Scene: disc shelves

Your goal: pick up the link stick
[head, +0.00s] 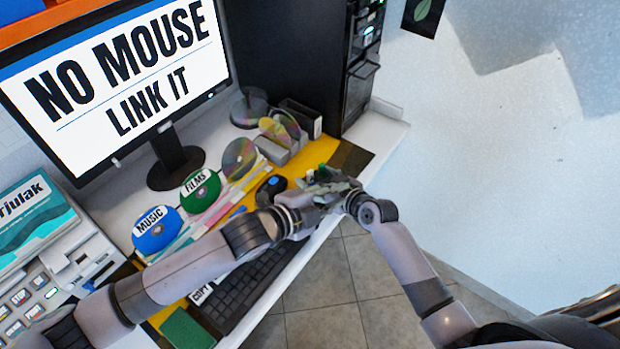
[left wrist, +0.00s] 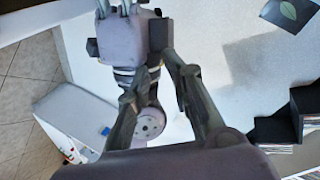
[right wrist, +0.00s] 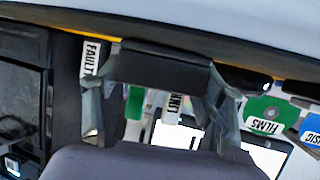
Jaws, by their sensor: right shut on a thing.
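A dark block (right wrist: 165,68) spans the space between the fingers of my right gripper (right wrist: 158,90) in the right wrist view. A white label (right wrist: 174,106), which seems to read LINK, shows just below the block; I take this as the link stick, shut in my right gripper. In the head view the two grippers meet at the mat's right end and hide the stick. A small green thing (head: 322,172) shows there. My left gripper (left wrist: 150,80) has its fingers apart, with my right arm's round joint showing between them.
The yellow mat (head: 292,167) carries a dark mouse (head: 271,188), and a keyboard (head: 245,288) is in front. Discs marked MUSIC (head: 156,232) and FILMS (head: 200,190) stand behind. A black tower (head: 310,50) stands behind right.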

